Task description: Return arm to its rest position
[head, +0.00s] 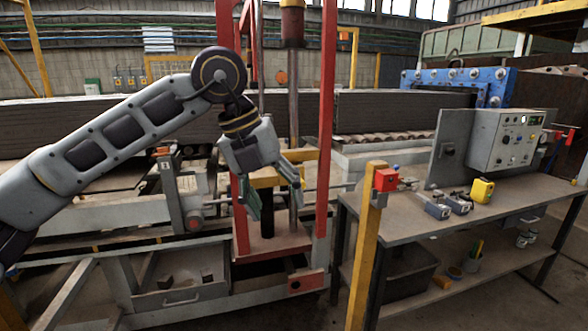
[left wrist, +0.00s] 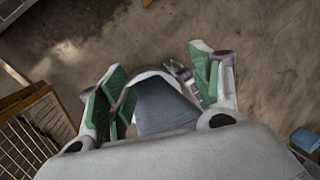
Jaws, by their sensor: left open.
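My left arm (head: 125,127) comes in from the left, bent at the elbow, and stays raised in front of the machine. My left gripper (head: 274,202) hangs fingers-down in front of the red-framed machine, open and with nothing seen between its green-padded fingers. In the left wrist view the gripper (left wrist: 158,85) also shows open, its fingers spread above a brown floor; a grey and white rounded part lies behind them, and I cannot tell what it is. My right gripper is not in view.
Red upright posts (head: 326,120) stand close around the left gripper. A yellow post (head: 366,255) with a red box stands to the right. A grey workbench (head: 420,222) carries a yellow device (head: 481,190) and a control box (head: 505,140). A drawer (head: 180,297) with small blocks is below.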

